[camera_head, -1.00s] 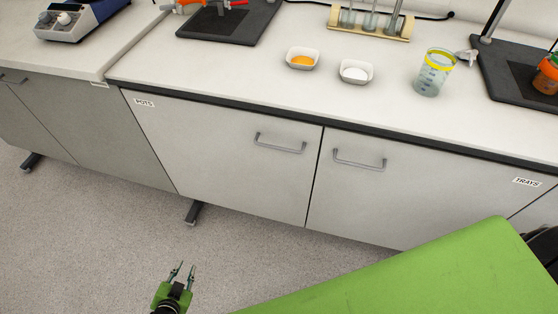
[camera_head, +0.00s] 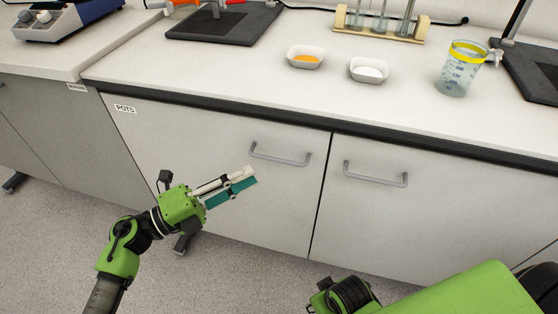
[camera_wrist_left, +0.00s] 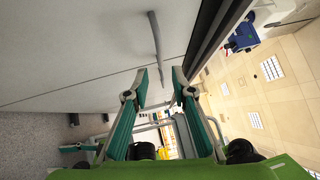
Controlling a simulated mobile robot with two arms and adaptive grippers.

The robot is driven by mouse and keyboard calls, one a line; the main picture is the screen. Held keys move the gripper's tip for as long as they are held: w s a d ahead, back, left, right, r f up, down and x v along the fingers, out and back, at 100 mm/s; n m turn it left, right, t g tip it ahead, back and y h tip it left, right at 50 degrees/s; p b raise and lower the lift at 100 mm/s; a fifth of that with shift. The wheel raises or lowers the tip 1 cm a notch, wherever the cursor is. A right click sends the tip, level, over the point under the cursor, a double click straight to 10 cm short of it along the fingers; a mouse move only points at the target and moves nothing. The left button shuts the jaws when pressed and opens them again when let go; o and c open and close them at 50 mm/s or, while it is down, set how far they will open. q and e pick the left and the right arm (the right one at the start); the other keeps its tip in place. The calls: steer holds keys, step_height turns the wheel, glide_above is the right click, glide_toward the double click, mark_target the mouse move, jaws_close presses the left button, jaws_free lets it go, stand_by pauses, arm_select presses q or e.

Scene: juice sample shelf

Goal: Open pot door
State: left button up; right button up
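The white cabinet door (camera_head: 165,140) with the "POTS" label (camera_head: 124,109) is closed, flush with its neighbour. Its grey bar handle (camera_head: 280,156) is near the door's upper right. My left gripper (camera_head: 250,180) is in front of this door, below and left of the handle and apart from it. In the left wrist view, the left gripper's two fingers (camera_wrist_left: 160,75) are spread with nothing between them. A grey handle (camera_wrist_left: 156,48) shows beyond the fingertips there. My right gripper is not in view.
A second closed door (camera_head: 430,205) with its own handle (camera_head: 375,174) is to the right. The white counter (camera_head: 230,75) overhangs both doors with a dark edge. Two small dishes and a beaker (camera_head: 461,68) stand on it. Grey floor is open at lower left.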

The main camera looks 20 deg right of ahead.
mark_target(279, 161)
arm_select(q)
steer(key=x, duration=0.9)
steer(key=shift+w+d, duration=0.1)
jaws_close()
